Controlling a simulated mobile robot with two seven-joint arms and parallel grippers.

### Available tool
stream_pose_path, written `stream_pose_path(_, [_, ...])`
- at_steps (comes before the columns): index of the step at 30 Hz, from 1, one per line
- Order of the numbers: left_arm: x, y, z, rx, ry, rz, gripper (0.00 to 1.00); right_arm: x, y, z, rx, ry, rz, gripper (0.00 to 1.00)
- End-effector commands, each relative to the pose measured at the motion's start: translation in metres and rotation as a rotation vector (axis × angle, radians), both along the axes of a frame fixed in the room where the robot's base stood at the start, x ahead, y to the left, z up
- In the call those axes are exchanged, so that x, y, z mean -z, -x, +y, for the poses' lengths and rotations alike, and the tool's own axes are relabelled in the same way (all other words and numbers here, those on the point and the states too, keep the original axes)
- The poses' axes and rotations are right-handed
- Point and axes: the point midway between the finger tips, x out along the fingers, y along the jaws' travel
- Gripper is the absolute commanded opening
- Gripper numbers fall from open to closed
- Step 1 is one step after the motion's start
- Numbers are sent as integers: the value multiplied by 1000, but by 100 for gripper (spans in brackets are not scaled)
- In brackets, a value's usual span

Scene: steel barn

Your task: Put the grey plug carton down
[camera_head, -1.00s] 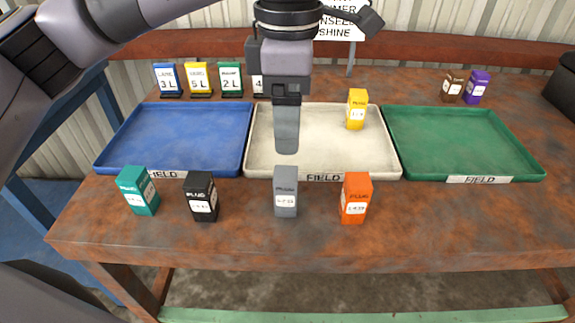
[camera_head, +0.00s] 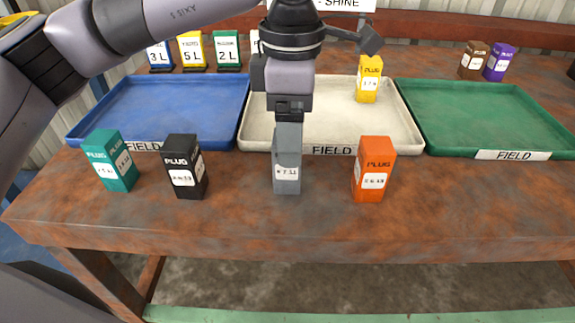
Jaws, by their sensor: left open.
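The grey plug carton (camera_head: 287,175) stands upright on the rusty table, in front of the cream tray and between the black and orange cartons. My left gripper (camera_head: 288,145) points down over it, open, and its near finger hides the carton's top. Whether the fingers touch the carton cannot be told. My right gripper is not in view.
A teal carton (camera_head: 111,162), black carton (camera_head: 185,168) and orange carton (camera_head: 374,170) stand along the front of the table (camera_head: 240,222). Behind are a blue tray (camera_head: 160,110), the cream tray (camera_head: 400,130) with a yellow carton (camera_head: 369,80), and an empty green tray (camera_head: 485,115).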

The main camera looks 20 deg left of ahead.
Motion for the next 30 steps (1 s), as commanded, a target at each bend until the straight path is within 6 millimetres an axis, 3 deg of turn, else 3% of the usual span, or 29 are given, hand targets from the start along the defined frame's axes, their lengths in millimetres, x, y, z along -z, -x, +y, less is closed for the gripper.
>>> stream_pose_path(12, [51, 4, 4, -1, 0, 1, 72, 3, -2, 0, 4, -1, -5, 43])
stream_pose_path(19, [53, 3, 4, -1, 1, -1, 72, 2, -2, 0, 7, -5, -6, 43])
stream_pose_path(20, [53, 3, 4, -1, 1, -1, 66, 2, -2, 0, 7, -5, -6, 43])
stream_pose_path(24, [53, 3, 4, -1, 1, -1, 20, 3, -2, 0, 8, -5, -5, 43])
stream_pose_path(27, [53, 3, 4, -1, 1, -1, 11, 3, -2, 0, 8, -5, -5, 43])
stream_pose_path(30, [52, 3, 4, -1, 1, -1, 11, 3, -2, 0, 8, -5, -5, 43])
